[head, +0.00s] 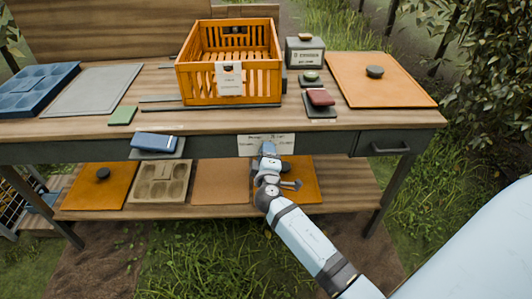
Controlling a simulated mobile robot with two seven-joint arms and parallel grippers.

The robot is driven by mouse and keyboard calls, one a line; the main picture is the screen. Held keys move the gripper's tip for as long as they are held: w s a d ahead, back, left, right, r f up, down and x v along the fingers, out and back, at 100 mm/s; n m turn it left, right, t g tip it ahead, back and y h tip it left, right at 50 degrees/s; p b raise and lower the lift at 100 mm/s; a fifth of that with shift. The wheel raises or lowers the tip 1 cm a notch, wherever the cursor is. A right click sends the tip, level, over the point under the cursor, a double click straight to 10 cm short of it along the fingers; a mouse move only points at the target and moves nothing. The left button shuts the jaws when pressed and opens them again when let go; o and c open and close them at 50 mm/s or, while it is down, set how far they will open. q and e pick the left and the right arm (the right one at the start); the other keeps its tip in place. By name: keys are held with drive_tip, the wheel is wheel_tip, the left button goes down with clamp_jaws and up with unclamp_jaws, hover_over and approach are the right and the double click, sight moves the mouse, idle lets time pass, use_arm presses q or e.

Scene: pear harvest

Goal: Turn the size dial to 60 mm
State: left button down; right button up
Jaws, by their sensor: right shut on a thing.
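A white label plate (252,146) with small print is fixed on the front edge of the workbench, near the middle. The print is too small to read. My right gripper (268,150) reaches up from below to this plate, and its fingers are shut at the plate's lower right part. The size dial is hidden behind the fingers, so its setting cannot be read. My left gripper is not in view.
An orange slatted crate (183,86) stands on the bench (215,119) above the plate. A blue pad (154,141) juts from the front edge at left. A drawer handle (390,148) is at right. A lower shelf (335,190) holds orange boards and a moulded tray.

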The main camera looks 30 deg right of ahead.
drive_tip(key=shift+r+n, duration=0.1)
drive_tip(key=shift+n, duration=0.3)
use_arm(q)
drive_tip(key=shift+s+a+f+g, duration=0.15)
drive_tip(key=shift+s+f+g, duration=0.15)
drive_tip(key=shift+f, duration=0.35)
use_arm(e)
drive_tip(key=shift+n, duration=0.3)
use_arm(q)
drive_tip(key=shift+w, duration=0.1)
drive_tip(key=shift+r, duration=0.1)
use_arm(e)
drive_tip(key=o, duration=0.8)
drive_tip(key=shift+c, duration=0.2)
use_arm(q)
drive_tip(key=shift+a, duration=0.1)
use_arm(e)
drive_tip(key=shift+o, duration=0.8)
